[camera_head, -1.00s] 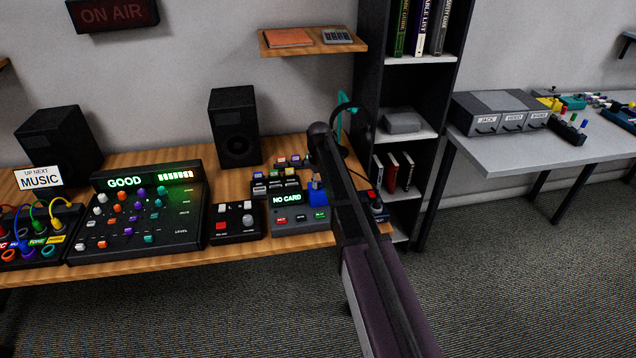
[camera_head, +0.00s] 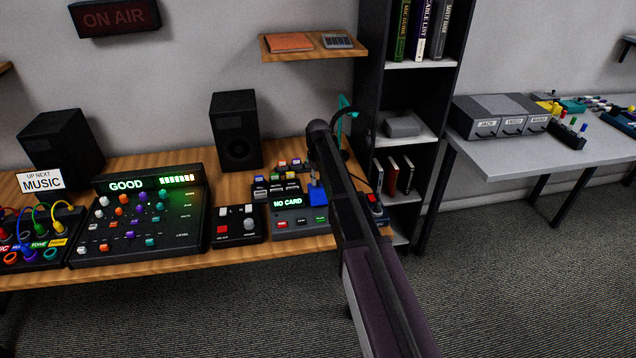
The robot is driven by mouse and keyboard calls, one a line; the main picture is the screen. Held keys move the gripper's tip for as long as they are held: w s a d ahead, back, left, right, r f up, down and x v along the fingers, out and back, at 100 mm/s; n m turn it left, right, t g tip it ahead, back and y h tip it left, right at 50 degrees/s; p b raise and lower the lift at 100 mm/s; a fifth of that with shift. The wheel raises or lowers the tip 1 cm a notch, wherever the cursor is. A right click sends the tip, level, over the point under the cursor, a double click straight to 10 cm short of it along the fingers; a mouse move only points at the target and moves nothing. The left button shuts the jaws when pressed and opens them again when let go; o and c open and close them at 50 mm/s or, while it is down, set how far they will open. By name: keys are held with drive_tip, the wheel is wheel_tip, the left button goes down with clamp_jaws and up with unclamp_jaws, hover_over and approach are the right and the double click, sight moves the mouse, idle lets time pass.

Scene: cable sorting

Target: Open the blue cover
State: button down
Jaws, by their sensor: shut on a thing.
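The blue cover (camera_head: 317,194) stands up at the right end of the NO CARD box (camera_head: 293,222), which has a green lit display and red, white and green buttons. My arm crosses the picture from the lower right, and its end is just above the cover. My gripper (camera_head: 314,175) is small and dark here, mostly hidden by the arm, and shut on the blue cover. The fingertips and the cover's hinge are not clear. What lies under the cover cannot be seen.
A black panel (camera_head: 236,224) and the GOOD mixer (camera_head: 150,215) stand to the left. Small labelled blocks (camera_head: 276,188) sit behind the box. A speaker (camera_head: 235,130) stands behind, and a dark shelf (camera_head: 421,75) rises to the right.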

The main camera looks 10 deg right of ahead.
drive_tip(key=shift+w+d+f+b, duration=0.1)
drive_tip(key=shift+w+f+b, duration=0.85)
drive_tip(key=shift+w, duration=0.85)
drive_tip(key=shift+w+d+f+b, duration=0.1)
drive_tip(key=shift+w+f+b, duration=0.85)
drive_tip(key=shift+w, duration=0.9)
drive_tip(key=shift+w+f+b, duration=0.8)
drive_tip(key=shift+w+b, duration=0.25)
drive_tip(key=shift+w, duration=0.75)
drive_tip(key=shift+w+f, duration=0.1)
drive_tip(key=shift+f, duration=0.05)
drive_tip(key=c, duration=1)
unclamp_jaws()
drive_tip(key=shift+w+d+f, duration=0.1)
drive_tip(key=shift+d+f, duration=0.05)
drive_tip(key=o, duration=0.4)
drive_tip(key=shift+o, duration=0.5)
drive_tip(key=shift+a, duration=0.2)
drive_tip(key=shift+s+a, duration=0.1)
drive_tip(key=shift+s, duration=0.1)
